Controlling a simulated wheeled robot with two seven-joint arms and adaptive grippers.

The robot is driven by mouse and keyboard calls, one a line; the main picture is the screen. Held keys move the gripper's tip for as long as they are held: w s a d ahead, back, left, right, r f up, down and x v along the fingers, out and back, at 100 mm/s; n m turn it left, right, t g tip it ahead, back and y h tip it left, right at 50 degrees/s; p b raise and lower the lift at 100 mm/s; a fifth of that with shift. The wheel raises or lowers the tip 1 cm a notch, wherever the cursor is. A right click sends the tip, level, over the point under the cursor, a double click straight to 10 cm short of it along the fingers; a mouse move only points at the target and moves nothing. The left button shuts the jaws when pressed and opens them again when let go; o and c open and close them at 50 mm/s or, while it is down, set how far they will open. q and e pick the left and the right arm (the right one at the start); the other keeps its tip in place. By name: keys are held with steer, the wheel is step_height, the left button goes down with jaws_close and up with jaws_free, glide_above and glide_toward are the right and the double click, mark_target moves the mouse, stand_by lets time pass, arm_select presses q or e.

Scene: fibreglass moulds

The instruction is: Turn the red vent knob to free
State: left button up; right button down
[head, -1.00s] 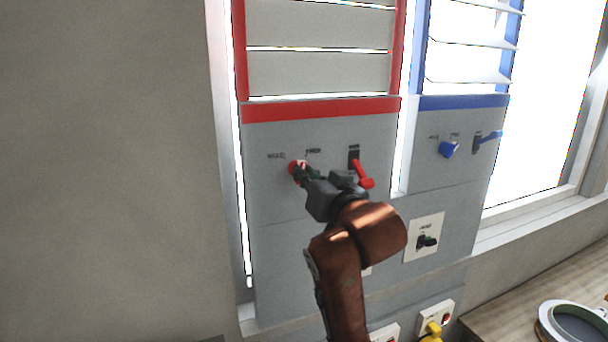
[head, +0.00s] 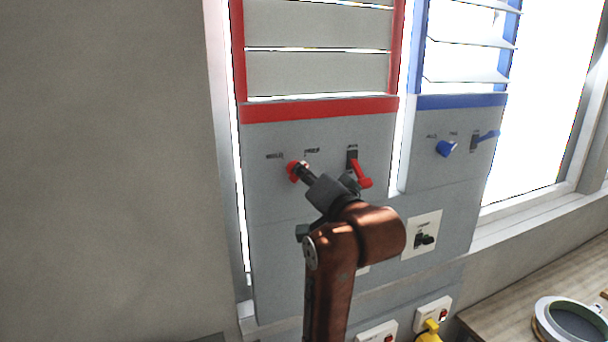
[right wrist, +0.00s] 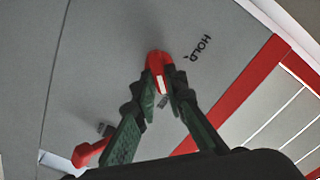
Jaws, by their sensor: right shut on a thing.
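The red vent knob (head: 293,172) is on the grey panel under the red-framed louvres, below two small labels. My right gripper (head: 301,169) is shut on it, reaching in from the lower right. In the right wrist view the red knob (right wrist: 157,62) sits between the fingertips of my right gripper (right wrist: 160,80). Its white mark runs down between the fingers, toward a small label that the fingers partly hide. The HOLD label (right wrist: 198,48) is to the right of the knob there. My left gripper is not in view.
A red lever (head: 361,173) is close to the right of my gripper. A blue knob (head: 446,149) and blue lever (head: 487,136) are on the neighbouring panel. A switch plate (head: 423,234) is lower down. A round mould (head: 572,321) stands on the worktop at right.

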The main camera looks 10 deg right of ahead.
stand_by(0.3)
steer(key=c, duration=2)
jaws_free()
steer(key=shift+o, duration=0.2)
steer(key=s+d, duration=0.2)
steer(key=s, duration=1)
steer(key=shift+d, duration=0.15)
steer(key=shift+w, duration=0.15)
